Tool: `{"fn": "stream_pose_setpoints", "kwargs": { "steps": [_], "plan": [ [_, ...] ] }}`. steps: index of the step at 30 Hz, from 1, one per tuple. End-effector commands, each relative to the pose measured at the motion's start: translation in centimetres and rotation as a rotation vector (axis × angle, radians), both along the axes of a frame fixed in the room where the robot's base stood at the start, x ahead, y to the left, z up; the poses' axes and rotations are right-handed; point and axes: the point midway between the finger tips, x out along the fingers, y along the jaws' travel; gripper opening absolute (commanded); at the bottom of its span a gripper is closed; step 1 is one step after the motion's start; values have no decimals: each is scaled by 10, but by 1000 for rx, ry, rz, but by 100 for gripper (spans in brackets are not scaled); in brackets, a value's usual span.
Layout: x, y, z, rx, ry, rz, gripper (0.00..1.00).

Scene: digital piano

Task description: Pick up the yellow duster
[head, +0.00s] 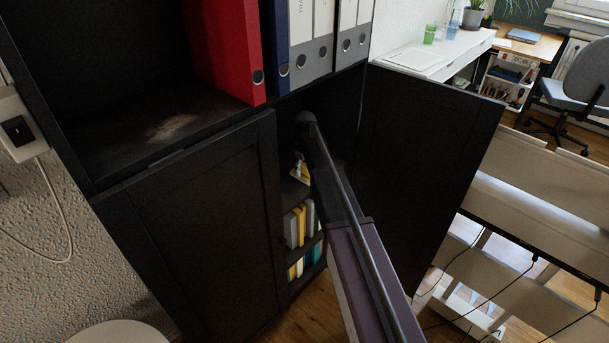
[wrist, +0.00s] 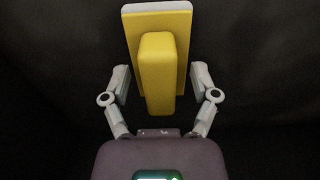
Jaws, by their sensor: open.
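The yellow duster (wrist: 158,75) shows in the wrist view, with a yellow block-like handle on a yellow plate edged in pale grey. My gripper (wrist: 160,85) is open, with one finger on each side of the handle. I cannot tell whether the fingers touch it. In the head view, a small yellow and white piece of the duster (head: 302,172) shows inside the dark cabinet, beside my arm. My arm reaches into the cabinet opening and hides most of the duster and the gripper there.
The black cabinet has a left door (head: 195,230) mostly across its front and a right door (head: 425,150) swung open. Books (head: 300,225) stand on lower shelves. Binders (head: 225,50) stand on the shelf above. A white piano-like piece (head: 540,190) is at the right.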

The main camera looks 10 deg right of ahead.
Motion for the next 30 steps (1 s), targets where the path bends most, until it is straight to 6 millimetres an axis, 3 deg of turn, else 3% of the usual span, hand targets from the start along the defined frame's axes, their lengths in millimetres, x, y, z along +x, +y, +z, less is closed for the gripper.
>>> {"fn": "stream_pose_setpoints", "kwargs": {
  "steps": [12,20,30],
  "plan": [
    [0,0,0,0,0,0,77],
    [0,0,0,0,0,0,0],
    [0,0,0,0,0,0,0]
  ]
}}
